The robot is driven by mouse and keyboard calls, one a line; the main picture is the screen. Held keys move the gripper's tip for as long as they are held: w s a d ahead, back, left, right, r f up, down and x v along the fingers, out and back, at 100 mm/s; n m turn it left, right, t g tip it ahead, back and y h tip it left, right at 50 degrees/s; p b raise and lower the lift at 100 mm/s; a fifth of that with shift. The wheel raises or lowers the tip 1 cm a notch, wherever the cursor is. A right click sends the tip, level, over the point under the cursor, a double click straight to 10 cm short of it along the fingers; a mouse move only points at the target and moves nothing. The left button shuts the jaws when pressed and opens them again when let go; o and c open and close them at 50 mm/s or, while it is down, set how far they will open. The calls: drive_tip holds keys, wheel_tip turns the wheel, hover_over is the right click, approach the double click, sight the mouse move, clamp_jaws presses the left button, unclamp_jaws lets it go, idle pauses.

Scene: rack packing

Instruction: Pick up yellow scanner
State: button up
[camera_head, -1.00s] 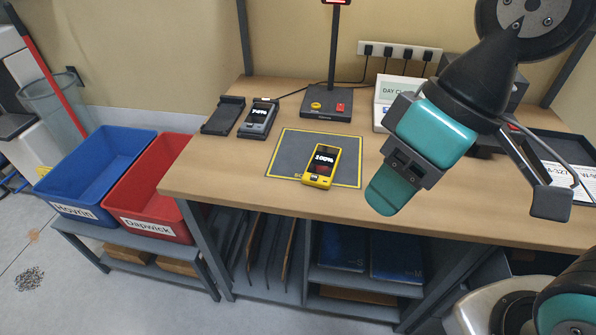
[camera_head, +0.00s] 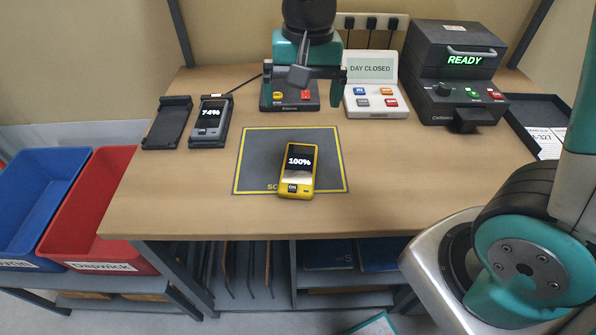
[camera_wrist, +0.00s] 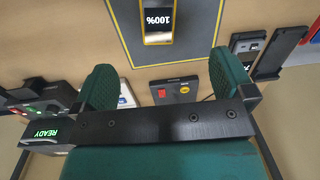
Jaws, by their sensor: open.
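The yellow scanner (camera_head: 298,171) lies face up on the grey mat (camera_head: 255,172) with a yellow border, near the mat's front right. Its screen reads 100%. It also shows at the top of the wrist view (camera_wrist: 157,38), cut off by the picture edge.
A grey scanner (camera_head: 210,122) reading 74% sits in a dock at left, beside an empty dock (camera_head: 167,124). A DAY CLOSED panel (camera_head: 372,88) and a READY machine (camera_head: 455,75) stand at back right. Blue (camera_head: 40,190) and red (camera_head: 100,215) bins stand left of the table.

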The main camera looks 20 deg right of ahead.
wheel_tip(320, 180, down, 3)
drive_tip(key=w+m, duration=0.2)
drive_tip(key=w, duration=0.1)
hover_over(299, 166)
drive_tip(key=shift+h, duration=0.3)
wheel_tip(299, 166, down, 11)
drive_tip(key=shift+w+d+r+p, duration=0.1)
drive_tip(key=shift+d+p, duration=0.05)
drive_tip(key=shift+p, duration=0.25)
drive_tip(key=shift+f+p, duration=0.6)
drive_tip(key=shift+f, duration=2.25)
drive_tip(key=c, duration=1)
